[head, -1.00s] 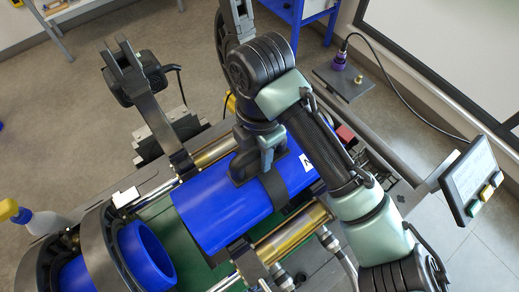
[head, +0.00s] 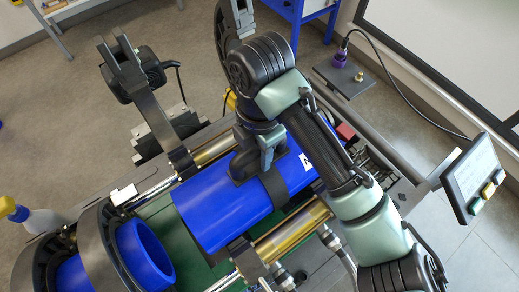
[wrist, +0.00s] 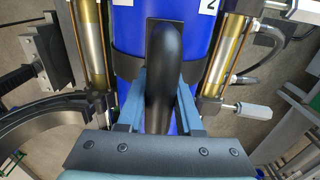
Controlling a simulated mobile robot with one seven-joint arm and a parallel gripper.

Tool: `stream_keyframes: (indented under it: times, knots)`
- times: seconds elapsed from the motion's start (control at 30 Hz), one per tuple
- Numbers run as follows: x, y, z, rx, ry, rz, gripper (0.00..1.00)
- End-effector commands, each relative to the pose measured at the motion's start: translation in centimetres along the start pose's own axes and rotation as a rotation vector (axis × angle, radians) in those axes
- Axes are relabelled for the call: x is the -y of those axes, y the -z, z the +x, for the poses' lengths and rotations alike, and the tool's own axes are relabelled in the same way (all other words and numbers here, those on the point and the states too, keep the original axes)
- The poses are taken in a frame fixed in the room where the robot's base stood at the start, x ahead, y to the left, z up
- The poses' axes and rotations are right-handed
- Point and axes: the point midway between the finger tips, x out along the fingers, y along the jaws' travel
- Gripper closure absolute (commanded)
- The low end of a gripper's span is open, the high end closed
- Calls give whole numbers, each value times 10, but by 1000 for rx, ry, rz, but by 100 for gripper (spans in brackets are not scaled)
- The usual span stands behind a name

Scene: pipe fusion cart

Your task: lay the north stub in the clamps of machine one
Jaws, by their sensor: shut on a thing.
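The north stub (head: 225,205) is a large blue pipe piece with a dark band around it and a white label. It lies lengthwise over the middle of the machine, between its two brass cylinders. My gripper (head: 256,165) is above it and shut on the black handle (wrist: 162,70) of the stub's band. The wrist view shows both fingers, one each side of the handle, with the blue stub (wrist: 128,40) behind. Whether the stub rests fully in the clamps (head: 155,95) is hidden by the arm and the stub itself. One clamp arm stands open at the upper left.
Another blue pipe (head: 145,255) sits in a dark ring clamp (head: 95,245) at the lower left, with a gap to the stub. Brass cylinders (head: 290,232) flank the stub. A control screen (head: 472,178) stands at the right. A spray bottle (head: 35,220) is at far left.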

Motion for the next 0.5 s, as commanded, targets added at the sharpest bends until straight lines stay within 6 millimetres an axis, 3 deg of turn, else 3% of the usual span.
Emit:
stream_keyframes:
  times: [0.5]
  knots:
    - [0,-1,8,2,-3,0,100]
